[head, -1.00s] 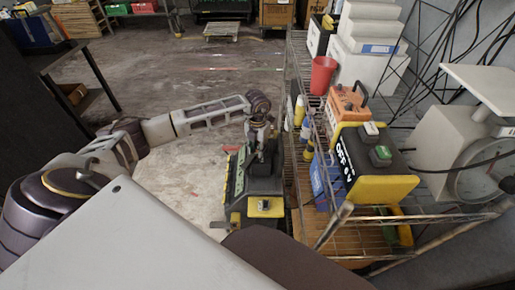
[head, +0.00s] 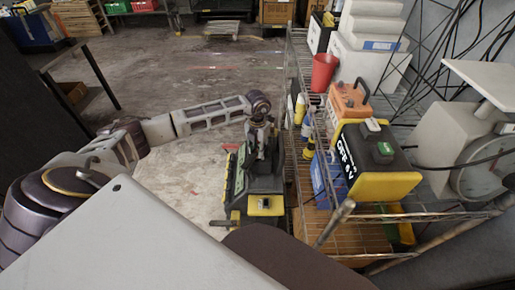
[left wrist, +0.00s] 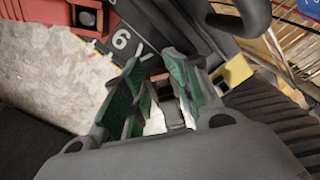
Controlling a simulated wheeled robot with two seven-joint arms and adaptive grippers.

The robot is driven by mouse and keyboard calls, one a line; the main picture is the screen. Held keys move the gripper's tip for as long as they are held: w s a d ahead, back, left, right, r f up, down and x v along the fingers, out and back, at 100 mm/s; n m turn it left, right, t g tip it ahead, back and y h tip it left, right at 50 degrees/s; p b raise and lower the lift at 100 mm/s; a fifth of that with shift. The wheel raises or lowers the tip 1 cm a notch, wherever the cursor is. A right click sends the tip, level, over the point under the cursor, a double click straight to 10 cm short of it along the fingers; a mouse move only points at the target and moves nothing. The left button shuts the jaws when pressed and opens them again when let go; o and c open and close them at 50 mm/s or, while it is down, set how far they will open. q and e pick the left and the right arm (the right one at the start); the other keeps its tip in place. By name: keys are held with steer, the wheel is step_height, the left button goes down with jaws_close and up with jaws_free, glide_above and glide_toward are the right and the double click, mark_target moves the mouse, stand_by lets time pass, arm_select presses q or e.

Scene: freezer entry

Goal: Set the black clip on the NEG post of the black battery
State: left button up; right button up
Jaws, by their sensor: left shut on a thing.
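A black battery (head: 266,185) with yellow at its near end stands left of the wire shelf in the head view. My left gripper (head: 262,148) is directly above its top, fingers pointing down. In the left wrist view the green-padded fingers (left wrist: 165,105) are close together with pale bits between them. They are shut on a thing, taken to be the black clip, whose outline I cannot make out. A dark surface marked 6 V (left wrist: 128,40) shows beyond the fingertips. The NEG post is not discernible, nor is contact with it. My right gripper is not in view.
The wire shelf (head: 310,218) stands close on the right. It bears a black-and-yellow box marked OFF 6 V (head: 350,165), an orange box (head: 347,105), a red cup (head: 324,72) and small bottles. A scale (head: 470,140) stands further right. Open floor (head: 185,80) lies behind.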

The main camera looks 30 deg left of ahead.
arm_select(q)
steer(key=shift+d+f, duration=0.1)
steer(key=shift+f, duration=0.25)
steer(key=o, duration=1.3)
steer(key=shift+c, duration=0.2)
steer(key=shift+r, duration=0.15)
steer(key=shift+r+p, duration=1.9)
steer(key=shift+r, duration=1.2)
